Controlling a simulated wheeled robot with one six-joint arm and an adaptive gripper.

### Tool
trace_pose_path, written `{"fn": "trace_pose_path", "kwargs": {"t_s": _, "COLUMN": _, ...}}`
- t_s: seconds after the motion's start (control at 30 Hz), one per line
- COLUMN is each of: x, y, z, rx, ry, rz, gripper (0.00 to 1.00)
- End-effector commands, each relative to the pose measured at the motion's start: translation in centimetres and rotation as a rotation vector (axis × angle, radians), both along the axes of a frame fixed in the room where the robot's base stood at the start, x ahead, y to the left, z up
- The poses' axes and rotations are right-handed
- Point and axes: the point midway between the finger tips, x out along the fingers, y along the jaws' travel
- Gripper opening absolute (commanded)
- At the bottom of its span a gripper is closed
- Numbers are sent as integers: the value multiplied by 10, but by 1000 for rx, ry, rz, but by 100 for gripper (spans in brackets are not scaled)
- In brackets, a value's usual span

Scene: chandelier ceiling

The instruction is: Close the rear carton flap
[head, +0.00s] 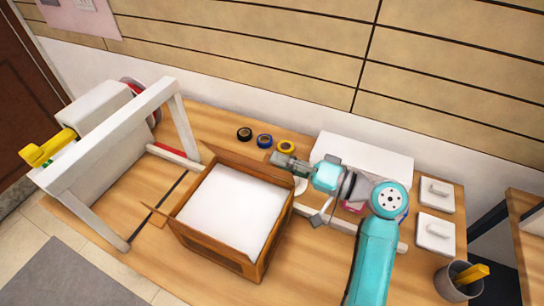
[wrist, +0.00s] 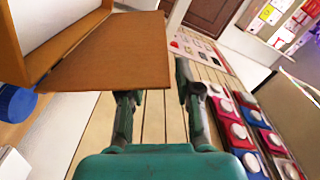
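The open brown carton (head: 203,246) stands on the table with white contents (head: 235,205) inside. Its rear flap (head: 240,163) is raised along the back edge, not lying over the contents. A brown flap (wrist: 115,52) fills the upper left of the wrist view, which looks like this rear flap. My gripper (head: 277,158) is at the carton's back right corner, by the flap's right end. In the wrist view its two fingers (wrist: 156,84) are spread with nothing held between them. The flap's edge overlaps the left finger; I cannot tell whether they touch.
A white frame (head: 120,155) with a yellow handle (head: 48,148) stands left of the carton. A white panel (head: 365,155) and a grey cup (head: 458,282) are to the right.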

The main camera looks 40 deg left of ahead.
Motion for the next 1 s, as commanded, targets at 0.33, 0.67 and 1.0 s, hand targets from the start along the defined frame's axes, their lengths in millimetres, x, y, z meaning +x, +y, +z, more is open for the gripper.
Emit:
{"fn": "trace_pose_path", "kwargs": {"t_s": 0.33, "x": -6, "y": 26, "z": 0, "rx": 0, "ry": -1, "rz": 1, "gripper": 33}}
{"fn": "trace_pose_path", "kwargs": {"t_s": 0.67, "x": -6, "y": 27, "z": 0, "rx": 0, "ry": 0, "rz": 0, "gripper": 13}}
{"fn": "trace_pose_path", "kwargs": {"t_s": 1.0, "x": -6, "y": 27, "z": 0, "rx": 0, "ry": -1, "rz": 0, "gripper": 0}}
